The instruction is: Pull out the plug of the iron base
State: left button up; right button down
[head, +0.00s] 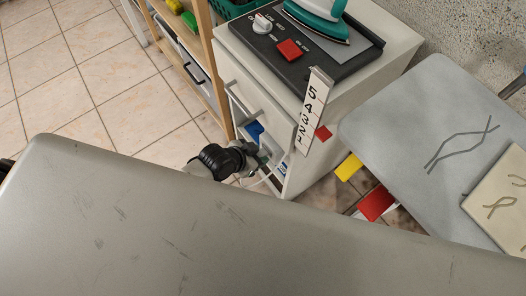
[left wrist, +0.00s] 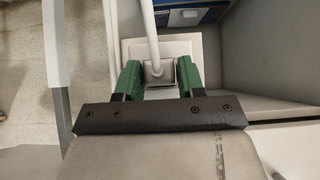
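The iron base (head: 327,62) is a dark panel with a white knob and a red switch on top of a white cabinet, and the teal and white iron (head: 318,18) rests on it. My left gripper (head: 266,163) is low at the cabinet's open front. In the left wrist view, its green fingers (left wrist: 158,80) are open, one on each side of a grey plug (left wrist: 154,71) with a white cable (left wrist: 150,30). A pale square plate (left wrist: 176,48), seemingly the socket, lies behind the plug. My right gripper is not in view.
The white cabinet (head: 262,92) has a drawer with a handle above the open space. A blue item (head: 255,132) is inside. A numbered strip (head: 313,110) hangs at its corner. A grey board (head: 435,130) stands to the right, a wooden shelf (head: 207,70) to the left.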

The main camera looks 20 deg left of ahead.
pick_arm(q)
jog(key=c, duration=0.6)
jog(key=shift+s+a, duration=0.2)
jog(key=shift+s, duration=0.05)
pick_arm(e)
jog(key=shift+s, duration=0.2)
pick_arm(q)
jog(key=shift+s+a+p, duration=0.25)
jog(key=shift+s+p, duration=0.1)
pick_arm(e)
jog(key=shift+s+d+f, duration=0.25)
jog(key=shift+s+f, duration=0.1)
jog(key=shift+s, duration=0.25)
pick_arm(q)
jog(key=shift+s+a, duration=0.15)
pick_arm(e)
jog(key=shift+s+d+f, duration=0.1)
pick_arm(q)
jog(key=shift+s+a, duration=0.25)
jog(key=shift+s, duration=0.1)
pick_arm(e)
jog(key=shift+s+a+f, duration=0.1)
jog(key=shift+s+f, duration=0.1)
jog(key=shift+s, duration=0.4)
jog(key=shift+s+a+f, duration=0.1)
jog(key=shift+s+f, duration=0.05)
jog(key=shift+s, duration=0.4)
